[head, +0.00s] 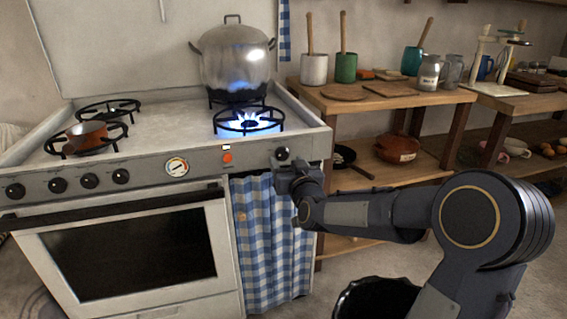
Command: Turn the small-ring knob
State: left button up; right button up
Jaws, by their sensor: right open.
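The white stove has a grey front panel (205,165) with several dark round knobs in a group at the left (90,181) and a single knob (282,154) at the right end. No label shows which one is the small-ring knob. My right gripper (285,166) is open, right at the single right-end knob, its fingers just below and in front of it. I cannot tell whether they touch it. The gripper hides the knob's lower edge. The front right burner (249,121) is lit with a blue flame. My left gripper is out of view.
A steel pot (236,58) stands on the back right burner. A small copper-brown pan (87,134) sits on the front left burner. A blue checked curtain (272,240) hangs below the right panel. A wooden shelf (385,103) with crocks and jars stands to the right.

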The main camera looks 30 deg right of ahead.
aim_at(284, 156)
jog(key=shift+x, duration=1.5)
jog(key=c, duration=1)
jog(key=shift+n, duration=0.4)
jog(key=n, duration=0.2)
jog(key=shift+n, duration=0.4)
jog(key=n+p, duration=0.1)
jog(key=n, duration=0.2)
jog(key=shift+r+n, duration=0.1)
jog(key=shift+n, duration=0.2)
jog(key=n+p, duration=0.1)
jog(key=n, duration=0.5)
jog(key=shift+n, duration=0.3)
